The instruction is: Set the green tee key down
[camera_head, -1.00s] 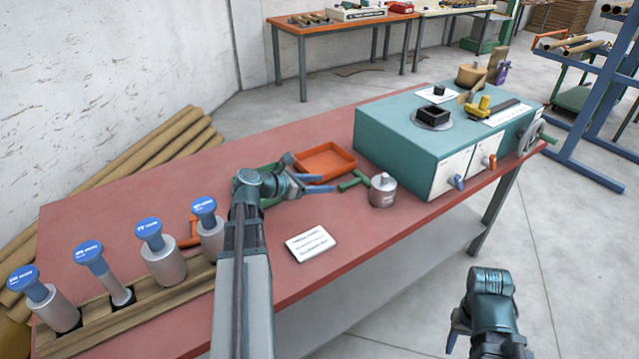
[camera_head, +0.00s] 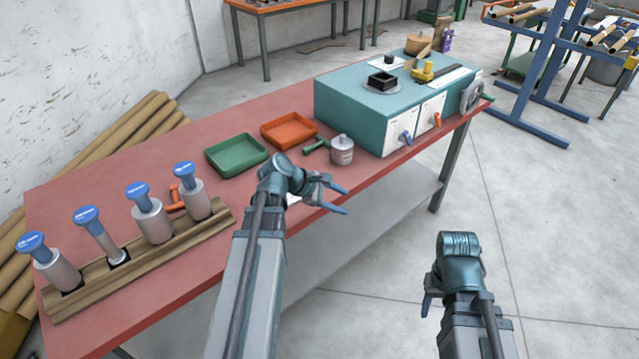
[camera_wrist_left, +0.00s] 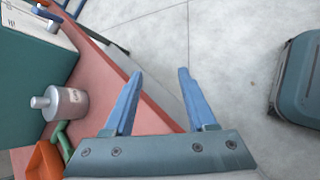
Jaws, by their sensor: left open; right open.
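The green tee key (camera_head: 317,146) lies on the red bench top between the orange tray and a grey metal cylinder (camera_head: 342,151). My left gripper (camera_head: 343,200) is open and empty over the bench's front edge, apart from the key. In its wrist view the two blue fingers (camera_wrist_left: 160,75) are spread with nothing between them. My right gripper (camera_head: 430,297) hangs off the bench at the lower right, open, its fingers only partly visible.
An empty green tray (camera_head: 237,155) and an empty orange tray (camera_head: 288,130) sit behind my left arm. A teal machine (camera_head: 350,120) stands at the right end. A wooden rack (camera_head: 150,262) holds several blue-topped cylinders. An orange tee key (camera_head: 176,199) lies behind the rack.

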